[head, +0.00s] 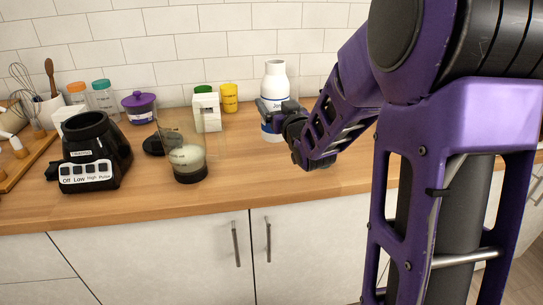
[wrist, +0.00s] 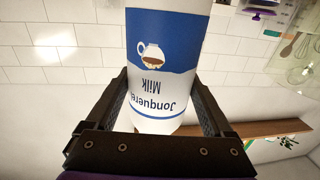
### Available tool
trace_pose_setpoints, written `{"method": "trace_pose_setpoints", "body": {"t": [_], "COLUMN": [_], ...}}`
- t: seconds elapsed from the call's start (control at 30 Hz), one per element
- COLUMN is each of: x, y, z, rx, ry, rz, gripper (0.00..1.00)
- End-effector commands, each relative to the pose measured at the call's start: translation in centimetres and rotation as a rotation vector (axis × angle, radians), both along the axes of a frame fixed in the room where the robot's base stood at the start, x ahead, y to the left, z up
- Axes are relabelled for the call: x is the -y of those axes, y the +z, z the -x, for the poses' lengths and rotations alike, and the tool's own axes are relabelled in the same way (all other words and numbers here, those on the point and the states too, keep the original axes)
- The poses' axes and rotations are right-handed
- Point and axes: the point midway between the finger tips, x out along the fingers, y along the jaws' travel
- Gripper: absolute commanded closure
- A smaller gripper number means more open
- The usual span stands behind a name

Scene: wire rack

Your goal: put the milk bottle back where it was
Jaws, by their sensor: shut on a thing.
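The milk bottle (head: 275,80) is white with a blue label. It is upright over the right part of the wooden counter, and I cannot tell whether its base touches the wood. My gripper (head: 272,110) is shut on it, reaching from the right at about mid-height and hiding part of the label. In the wrist view the bottle (wrist: 160,55) appears upside down between the two dark fingers of my gripper (wrist: 160,100), with its "Milk" label facing the camera.
Left of the bottle on the counter (head: 240,170) are a yellow can (head: 229,98), a white carton (head: 207,112) and a clear blender jar (head: 187,155) with pale contents. A black blender base (head: 94,150) stands farther left. The counter front between jar and gripper is clear.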

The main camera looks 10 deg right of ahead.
Motion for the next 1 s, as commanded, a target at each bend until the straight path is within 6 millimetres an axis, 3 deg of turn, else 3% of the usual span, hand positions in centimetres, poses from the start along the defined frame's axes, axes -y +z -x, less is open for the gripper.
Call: {"method": "trace_pose_setpoints", "body": {"t": [0.2,0.53,0.7,1.0], "x": [0.0,0.0,0.0,0.0], "y": [-4.1,-7.1,-9.5,-9.7], "z": [0.0,0.0,0.0,0.0], "rx": [-0.006,-0.001,-0.003,0.001], "ry": [0.0,-0.001,-0.001,-0.001], "rz": [-0.001,-0.001,0.0,0.001], "gripper": [1.0,1.0,1.0,1.0]}}
